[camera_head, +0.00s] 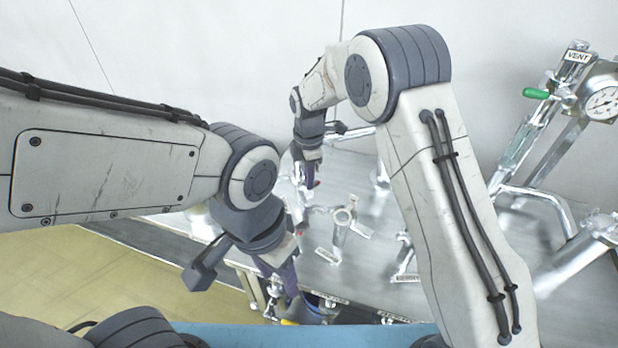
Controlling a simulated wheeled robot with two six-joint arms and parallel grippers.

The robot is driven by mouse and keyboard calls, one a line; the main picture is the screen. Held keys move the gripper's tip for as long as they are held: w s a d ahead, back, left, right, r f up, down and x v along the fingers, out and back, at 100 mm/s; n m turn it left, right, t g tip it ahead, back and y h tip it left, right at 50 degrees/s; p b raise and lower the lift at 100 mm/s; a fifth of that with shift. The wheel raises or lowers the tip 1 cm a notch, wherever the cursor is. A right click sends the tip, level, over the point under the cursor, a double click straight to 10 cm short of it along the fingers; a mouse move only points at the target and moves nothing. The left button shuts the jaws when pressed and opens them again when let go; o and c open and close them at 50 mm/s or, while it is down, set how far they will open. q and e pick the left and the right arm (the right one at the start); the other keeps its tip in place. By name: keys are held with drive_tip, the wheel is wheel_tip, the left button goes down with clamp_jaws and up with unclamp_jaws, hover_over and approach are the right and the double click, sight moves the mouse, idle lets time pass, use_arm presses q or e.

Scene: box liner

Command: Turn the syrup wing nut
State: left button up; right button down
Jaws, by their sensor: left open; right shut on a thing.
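My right gripper (308,178) points down at the back of the sloped metal panel. It is shut on a shiny metal fitting (293,198), which looks like a wing nut but is mostly hidden by the fingers. I cannot read a syrup label there. To its right stands a separate silver handle with spread wings (346,217), with a small label (327,256) in front of it. My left gripper (291,284) is open and lower, near the panel's front edge, apart from the right one.
A pressure gauge (603,102), a green-handled valve (537,94) and a VENT label (577,56) stand at the upper right, among metal pipes. Another fitting (405,254) is partly behind my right arm. A dark container (322,302) and a blue surface (370,335) lie in front.

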drive_tip(key=shift+w+r+n, duration=0.1)
drive_tip(key=shift+n, duration=0.5)
drive_tip(key=c, duration=1)
unclamp_jaws()
wheel_tip(320, 180, up, 10)
drive_tip(key=b, duration=0.2)
drive_tip(key=shift+r+b, duration=0.2)
drive_tip(key=shift+b, duration=0.1)
